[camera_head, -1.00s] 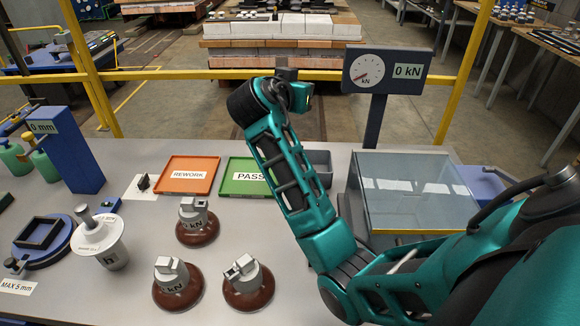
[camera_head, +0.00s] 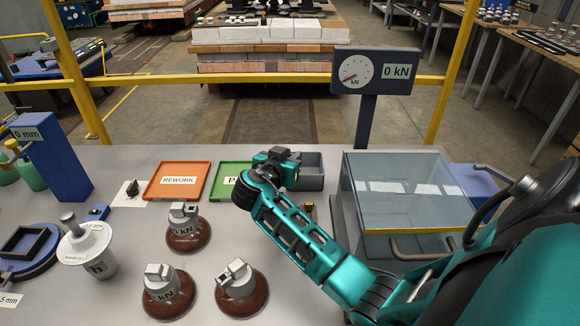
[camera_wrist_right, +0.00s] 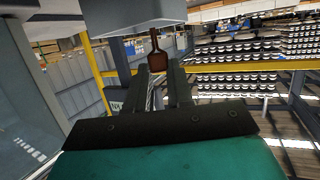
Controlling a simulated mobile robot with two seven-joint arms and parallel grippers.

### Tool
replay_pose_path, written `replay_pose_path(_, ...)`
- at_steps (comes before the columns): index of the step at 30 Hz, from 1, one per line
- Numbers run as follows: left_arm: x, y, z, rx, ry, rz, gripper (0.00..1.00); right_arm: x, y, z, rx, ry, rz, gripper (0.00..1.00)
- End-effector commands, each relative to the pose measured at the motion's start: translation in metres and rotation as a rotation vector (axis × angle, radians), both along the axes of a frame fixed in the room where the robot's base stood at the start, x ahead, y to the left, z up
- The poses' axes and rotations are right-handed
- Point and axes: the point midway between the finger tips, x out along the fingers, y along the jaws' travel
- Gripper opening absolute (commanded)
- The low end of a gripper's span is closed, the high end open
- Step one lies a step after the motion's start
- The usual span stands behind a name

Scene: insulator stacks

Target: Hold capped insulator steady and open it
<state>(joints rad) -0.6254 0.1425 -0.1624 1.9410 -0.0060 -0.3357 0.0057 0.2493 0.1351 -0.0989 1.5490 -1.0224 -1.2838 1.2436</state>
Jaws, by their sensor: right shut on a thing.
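Three brown insulators with grey metal caps stand upright on the table in the head view: one at the back (camera_head: 188,236), one at front left (camera_head: 168,300) and one at front right (camera_head: 243,298). My right gripper (camera_head: 277,157) is above the far part of the table, beside a grey bin and apart from the insulators. In the right wrist view its fingers (camera_wrist_right: 161,85) are shut on a small brown thing (camera_wrist_right: 157,60), which I cannot identify. My left gripper is out of view.
Behind the insulators lie an orange REWORK tray (camera_head: 155,193) and a green tray (camera_head: 219,194), partly covered by my arm. The grey bin (camera_head: 313,184) and a glass box (camera_head: 400,215) stand to the right. A gauge (camera_head: 372,72) reads 0 kN.

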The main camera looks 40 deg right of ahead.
Motion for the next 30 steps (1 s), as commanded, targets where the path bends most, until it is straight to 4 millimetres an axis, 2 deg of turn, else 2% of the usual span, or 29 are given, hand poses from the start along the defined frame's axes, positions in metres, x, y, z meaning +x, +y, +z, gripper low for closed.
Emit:
replay_pose_path(3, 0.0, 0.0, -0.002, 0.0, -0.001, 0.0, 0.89, 0.0, 0.0, -0.02, -0.002, 0.005, 0.001, 0.0)
replay_pose_path(6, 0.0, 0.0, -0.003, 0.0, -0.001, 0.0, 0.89, 0.0, 0.0, -0.026, -0.002, 0.002, 0.0, 0.0)
replay_pose_path(14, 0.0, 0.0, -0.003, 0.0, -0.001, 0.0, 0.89, 0.0, 0.0, -0.027, -0.001, 0.0, 0.0, 0.0)
replay_pose_path(30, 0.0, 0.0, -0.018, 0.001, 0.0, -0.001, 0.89, 0.0, 0.0, -0.039, 0.0, 0.001, 0.0, 0.0)
